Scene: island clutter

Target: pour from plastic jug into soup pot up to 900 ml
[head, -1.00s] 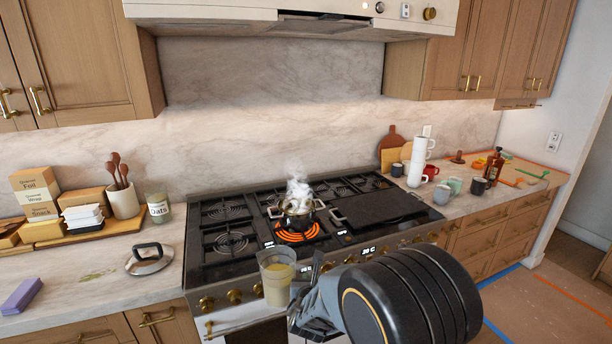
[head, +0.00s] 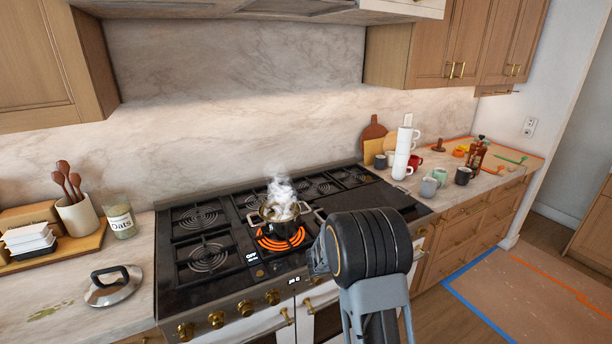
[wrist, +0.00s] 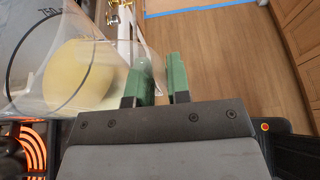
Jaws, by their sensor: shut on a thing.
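The metal soup pot (head: 276,213) stands on a glowing orange burner (head: 294,240) of the range, with white steam rising from it. The clear plastic jug (wrist: 45,98) fills the left of the wrist view, with pale yellow liquid (wrist: 78,75) inside and a dark "750" mark on its wall. My gripper (wrist: 160,75) has its green fingers shut on the jug at its right side. In the head view my arm hides the jug and fingers. The pot's inside and liquid level cannot be made out.
A lid (head: 115,288) lies on the left counter near the oats jar (head: 121,222). A dark griddle plate (head: 365,198) covers the range's right side. Stacked white mugs (head: 403,150), other mugs and bottles stand on the right counter. Floor at right is open.

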